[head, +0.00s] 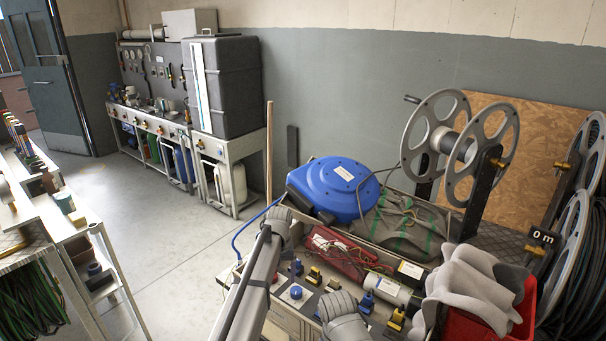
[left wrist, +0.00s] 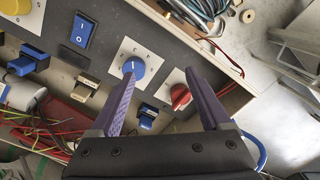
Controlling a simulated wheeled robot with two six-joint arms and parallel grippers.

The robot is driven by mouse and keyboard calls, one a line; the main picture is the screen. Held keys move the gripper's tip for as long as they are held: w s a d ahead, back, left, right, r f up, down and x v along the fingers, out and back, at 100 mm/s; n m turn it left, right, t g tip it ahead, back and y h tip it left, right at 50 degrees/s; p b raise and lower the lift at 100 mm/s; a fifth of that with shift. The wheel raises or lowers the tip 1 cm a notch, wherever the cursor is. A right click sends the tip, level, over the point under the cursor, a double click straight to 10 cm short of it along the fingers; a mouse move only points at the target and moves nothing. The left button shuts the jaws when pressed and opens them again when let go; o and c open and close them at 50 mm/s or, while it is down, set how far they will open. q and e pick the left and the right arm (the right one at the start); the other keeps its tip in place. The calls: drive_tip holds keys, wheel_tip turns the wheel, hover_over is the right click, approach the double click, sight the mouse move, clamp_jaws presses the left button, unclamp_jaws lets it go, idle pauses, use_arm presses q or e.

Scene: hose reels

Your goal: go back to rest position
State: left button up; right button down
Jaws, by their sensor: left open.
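My left gripper (left wrist: 158,78) is open, with its two purple fingers apart and nothing between them but the panel beyond. It is over a dark control panel (left wrist: 110,30). A blue rotary knob (left wrist: 134,66) on a white plate lies near the left fingertip, and a red knob (left wrist: 181,97) lies near the right finger. I cannot tell whether either finger touches a knob. In the head view, my grey left arm reaches over the bench at the bottom centre, and its fingers are not clear there. My right gripper is not in view.
A blue hose reel (head: 335,188) and a large grey metal reel (head: 437,140) stand behind the panel. A red bin (head: 519,315) with grey cloth is at right. A shelf (head: 85,235) stands at left. The floor (head: 170,235) between is clear.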

use_arm(q)
drive_tip(key=s+d+m, duration=0.2)
drive_tip(key=s+d, duration=0.1)
drive_tip(key=s, duration=1.1)
drive_tip(key=s+d+m+y, duration=0.1)
drive_tip(key=s+d+m, duration=0.1)
drive_tip(key=s, duration=1.3)
drive_tip(key=shift+d+r+m, duration=0.25)
drive_tip(key=shift+d+m, duration=0.15)
